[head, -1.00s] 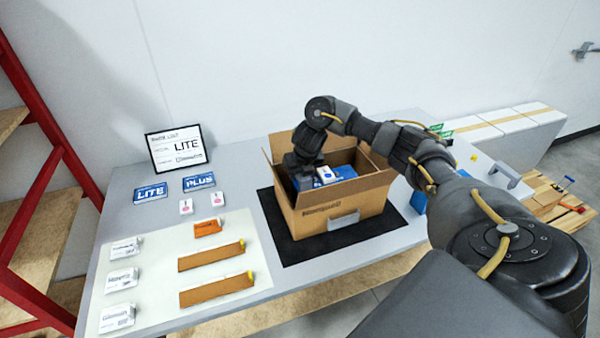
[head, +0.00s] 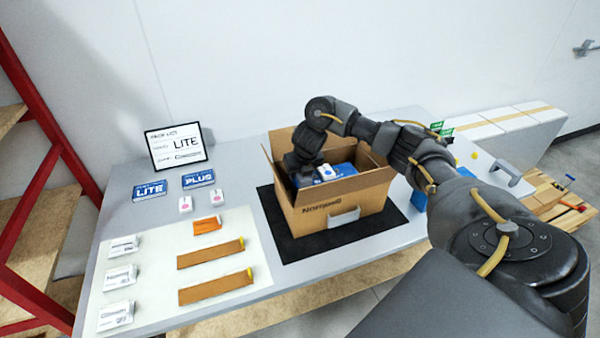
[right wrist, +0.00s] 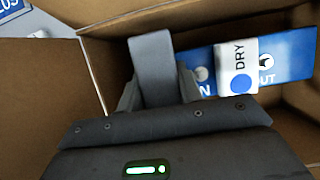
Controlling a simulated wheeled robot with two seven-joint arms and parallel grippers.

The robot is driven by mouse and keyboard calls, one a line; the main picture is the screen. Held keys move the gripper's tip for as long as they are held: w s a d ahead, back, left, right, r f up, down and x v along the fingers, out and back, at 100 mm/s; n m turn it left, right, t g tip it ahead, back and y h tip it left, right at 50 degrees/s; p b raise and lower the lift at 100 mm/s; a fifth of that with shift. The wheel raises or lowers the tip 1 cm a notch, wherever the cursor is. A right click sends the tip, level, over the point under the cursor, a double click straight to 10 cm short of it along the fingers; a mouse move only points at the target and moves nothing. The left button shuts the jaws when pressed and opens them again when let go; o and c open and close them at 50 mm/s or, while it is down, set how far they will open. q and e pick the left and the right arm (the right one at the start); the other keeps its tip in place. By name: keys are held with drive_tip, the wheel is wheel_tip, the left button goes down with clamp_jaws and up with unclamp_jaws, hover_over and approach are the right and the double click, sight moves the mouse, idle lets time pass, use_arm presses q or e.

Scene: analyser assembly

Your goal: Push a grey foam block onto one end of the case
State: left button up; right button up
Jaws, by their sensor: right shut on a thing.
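The case is a blue bar (right wrist: 285,55) lying inside the cardboard box; its blue top also shows in the head view (head: 345,170). A white block marked DRY with a blue dot (right wrist: 238,66) sits across the case. My right gripper (right wrist: 157,92) reaches down into the box, shut on the grey foam block (right wrist: 153,62). The block is at the left end of the case in the wrist view. The gripper hides the contact, so I cannot tell how far the block sits on the case. In the head view the gripper (head: 301,178) is partly hidden by the box wall.
The open cardboard box (head: 335,213) stands on a black mat (head: 290,248), its walls and flaps close around my gripper. To the left, a pale mat (head: 150,262) holds orange-brown strips and white packets.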

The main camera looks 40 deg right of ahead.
drive_tip(key=shift+f, duration=0.15)
drive_tip(key=o, duration=1)
drive_tip(key=shift+a, duration=0.1)
drive_tip(key=shift+o, duration=0.2)
drive_tip(key=shift+s, duration=0.1)
drive_tip(key=shift+d+r+p, duration=0.2)
drive_tip(key=shift+r+p, duration=0.65)
drive_tip(key=shift+r, duration=0.05)
wheel_tip(320, 180, up, 2)
drive_tip(key=shift+a+r+p, duration=0.1)
drive_tip(key=shift+p, duration=0.75)
wheel_tip(320, 180, up, 3)
drive_tip(key=p, duration=0.3)
drive_tip(key=shift+r, duration=0.1)
